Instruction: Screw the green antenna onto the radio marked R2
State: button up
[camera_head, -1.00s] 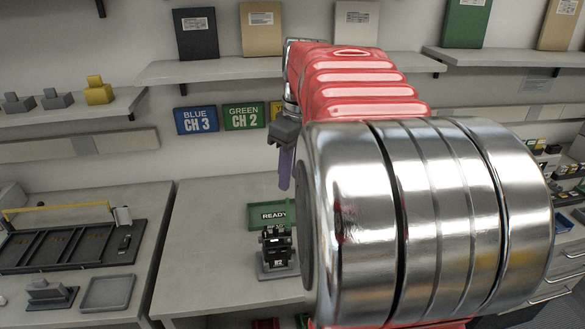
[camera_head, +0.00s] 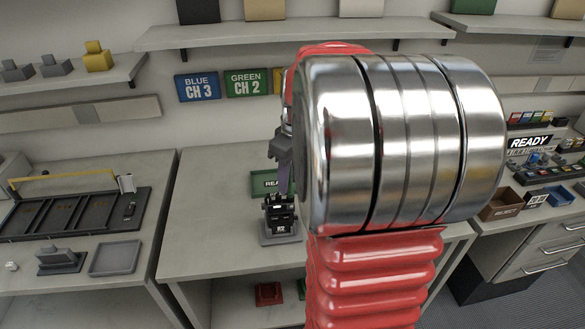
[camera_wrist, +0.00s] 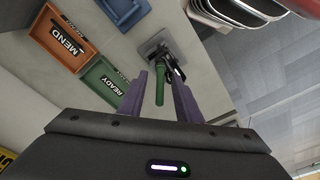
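The black radio marked R2 (camera_head: 279,216) stands upright in a grey stand (camera_head: 280,238) on the middle bench. It also shows in the wrist view (camera_wrist: 174,70). The green antenna (camera_wrist: 159,88) points up towards the wrist camera, its far end at the radio's top. I cannot tell whether its thread is engaged. My gripper (camera_wrist: 161,78) has two purple fingers, one on each side of the antenna, with gaps visible on both sides. It is open. In the head view my gripper (camera_head: 284,178) is just above the radio, and the antenna is hidden there.
A green READY tray (camera_wrist: 106,98) lies behind the radio, beside an orange MEND tray (camera_wrist: 45,52) and a blue tray (camera_wrist: 136,14). A grey rack (camera_head: 70,217) is on the left bench. A REJECT bin (camera_head: 503,206) is on the right. The bench left of the stand is clear.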

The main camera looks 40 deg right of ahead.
jog(key=shift+f, duration=0.15)
grip_shut()
dwell(0.4)
